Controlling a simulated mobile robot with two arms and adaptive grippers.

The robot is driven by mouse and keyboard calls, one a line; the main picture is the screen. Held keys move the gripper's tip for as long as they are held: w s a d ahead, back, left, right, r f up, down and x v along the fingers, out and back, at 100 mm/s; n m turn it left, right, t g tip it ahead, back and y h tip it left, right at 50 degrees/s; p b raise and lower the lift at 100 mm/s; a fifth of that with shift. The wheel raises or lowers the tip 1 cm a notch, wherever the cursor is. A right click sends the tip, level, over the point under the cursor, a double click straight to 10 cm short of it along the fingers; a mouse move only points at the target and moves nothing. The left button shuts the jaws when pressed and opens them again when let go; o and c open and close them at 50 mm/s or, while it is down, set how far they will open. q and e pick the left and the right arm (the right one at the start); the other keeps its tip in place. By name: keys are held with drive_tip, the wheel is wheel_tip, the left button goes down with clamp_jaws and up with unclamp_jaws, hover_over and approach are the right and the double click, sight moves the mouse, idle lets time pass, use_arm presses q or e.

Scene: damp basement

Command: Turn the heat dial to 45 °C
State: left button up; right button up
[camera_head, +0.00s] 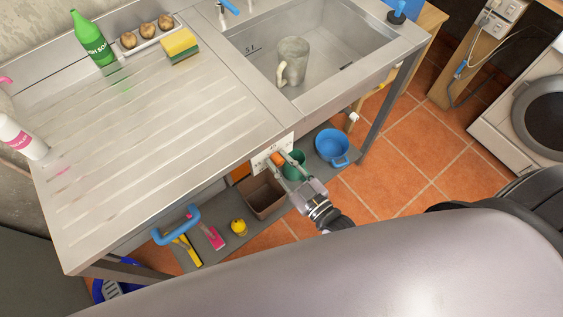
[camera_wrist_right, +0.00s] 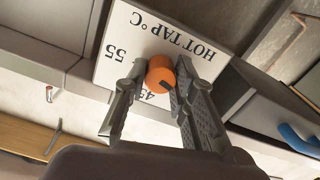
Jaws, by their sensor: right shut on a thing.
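The heat dial is an orange round knob (camera_wrist_right: 160,75) on a white panel (camera_wrist_right: 140,35) marked "HOT TAP °C", with 55 and 45 readable, upside down in the right wrist view. A dark mark shows on the knob's lower right edge; which number it points to I cannot tell. In the head view the panel (camera_head: 260,160) is on the sink unit's front edge and the dial (camera_head: 277,158) is partly hidden. My right gripper (camera_head: 284,162) is shut on the dial, with one finger on each side (camera_wrist_right: 158,88). My left gripper is not in view.
The steel sink unit (camera_head: 150,130) carries a green soap bottle (camera_head: 93,40), a sponge (camera_head: 180,45) and a mug (camera_head: 292,60) in the basin. Below, a shelf holds a brown box (camera_head: 265,194) and a blue pot (camera_head: 332,147). A blue handle (camera_head: 176,226) is left of my gripper.

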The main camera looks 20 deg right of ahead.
clamp_jaws()
drive_tip(key=shift+m, duration=0.3)
drive_tip(key=m, duration=0.5)
drive_tip(key=shift+p, duration=0.3)
drive_tip(key=m, duration=0.4)
drive_tip(key=shift+m, duration=0.4)
drive_tip(key=shift+m+b, duration=0.45)
drive_tip(key=shift+m, duration=1.75)
drive_tip(key=o, duration=0.6)
unclamp_jaws()
